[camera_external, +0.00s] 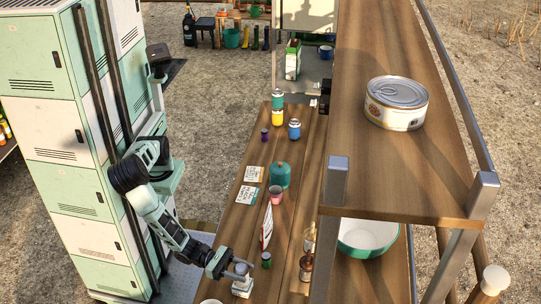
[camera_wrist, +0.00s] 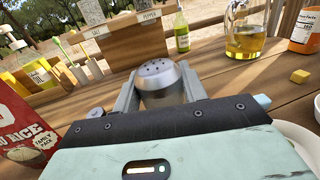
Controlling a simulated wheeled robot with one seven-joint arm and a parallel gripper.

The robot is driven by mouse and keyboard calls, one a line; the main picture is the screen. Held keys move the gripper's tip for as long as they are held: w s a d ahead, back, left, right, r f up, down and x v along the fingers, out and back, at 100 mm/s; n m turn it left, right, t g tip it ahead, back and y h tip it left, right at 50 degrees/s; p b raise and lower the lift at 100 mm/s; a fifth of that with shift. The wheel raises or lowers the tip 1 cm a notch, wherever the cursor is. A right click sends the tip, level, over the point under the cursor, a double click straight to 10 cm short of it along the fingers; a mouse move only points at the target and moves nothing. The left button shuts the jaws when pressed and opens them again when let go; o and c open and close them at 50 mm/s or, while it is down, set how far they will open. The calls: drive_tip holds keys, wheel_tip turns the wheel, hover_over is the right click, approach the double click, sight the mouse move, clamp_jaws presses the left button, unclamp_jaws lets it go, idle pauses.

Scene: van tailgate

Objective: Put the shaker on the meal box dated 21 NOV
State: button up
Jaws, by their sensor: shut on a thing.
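The shaker (camera_wrist: 158,82) has a metal cap with holes and stands upright between my two fingers in the wrist view. My gripper (camera_wrist: 160,92) is shut on it. In the external view my gripper (camera_external: 238,272) is low over the near end of the wooden tailgate table, with the shaker (camera_external: 242,288) showing pale below it. Whether its bottom touches the wood I cannot tell. Two pale, flat, box-like items with writing, one farther (camera_external: 253,174) and one nearer (camera_external: 246,195), lie at the table's left edge. They may be meal boxes; their dates are too small to read.
A teal canister (camera_external: 280,175) and pink cup (camera_external: 275,194) stand near the flat items. A shelf (camera_external: 385,170) overhangs the right.

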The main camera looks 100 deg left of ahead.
drive_tip(key=shift+f, duration=0.2)
drive_tip(key=o, duration=1)
drive_tip(key=shift+r, duration=0.1)
